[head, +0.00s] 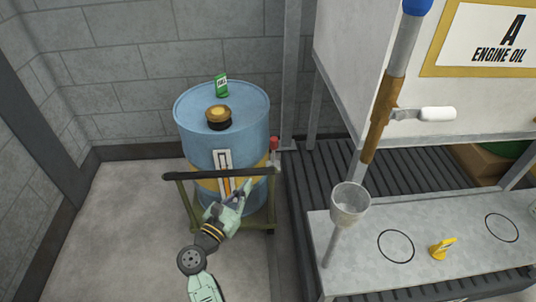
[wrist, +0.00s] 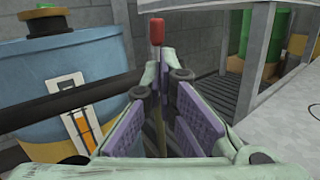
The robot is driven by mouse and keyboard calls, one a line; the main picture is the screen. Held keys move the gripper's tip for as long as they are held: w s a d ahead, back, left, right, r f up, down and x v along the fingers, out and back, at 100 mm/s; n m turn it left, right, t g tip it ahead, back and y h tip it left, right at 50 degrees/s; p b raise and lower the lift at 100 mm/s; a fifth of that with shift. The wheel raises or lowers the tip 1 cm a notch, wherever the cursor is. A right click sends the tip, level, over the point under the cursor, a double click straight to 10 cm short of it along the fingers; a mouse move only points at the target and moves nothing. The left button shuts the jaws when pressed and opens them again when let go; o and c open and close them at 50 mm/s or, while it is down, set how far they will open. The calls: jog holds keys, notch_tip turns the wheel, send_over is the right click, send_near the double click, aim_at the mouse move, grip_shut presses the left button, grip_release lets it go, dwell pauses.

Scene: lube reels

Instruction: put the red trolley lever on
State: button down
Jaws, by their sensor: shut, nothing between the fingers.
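The red trolley lever (head: 274,143) stands at the right side of the trolley, by the end of its dark push bar (head: 215,175). In the wrist view the red lever (wrist: 157,30) rises upright just beyond my fingertips, with its lower stem partly hidden by the fingers. My gripper (head: 247,184) is in front of the trolley, just below the push bar and to the lower left of the lever. In the wrist view my gripper (wrist: 163,78) has its tips close together, with nothing held.
A blue drum (head: 200,145) stands on the trolley, with a brass-coloured cap (head: 218,117) and a green tag (head: 221,85) on top. To the right is a grey bench (head: 340,270) with a funnel (head: 350,203). Floor at left is clear.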

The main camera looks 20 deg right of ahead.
aim_at(273, 147)
jog(key=shift+w+d, duration=0.1)
jog(key=p+x, duration=0.3)
jog(key=x, duration=0.9)
jog(key=shift+w+d+r, duration=0.2)
jog(key=shift+d, duration=0.05)
jog(key=shift+w+d, duration=0.35)
jog(key=shift+d, duration=0.1)
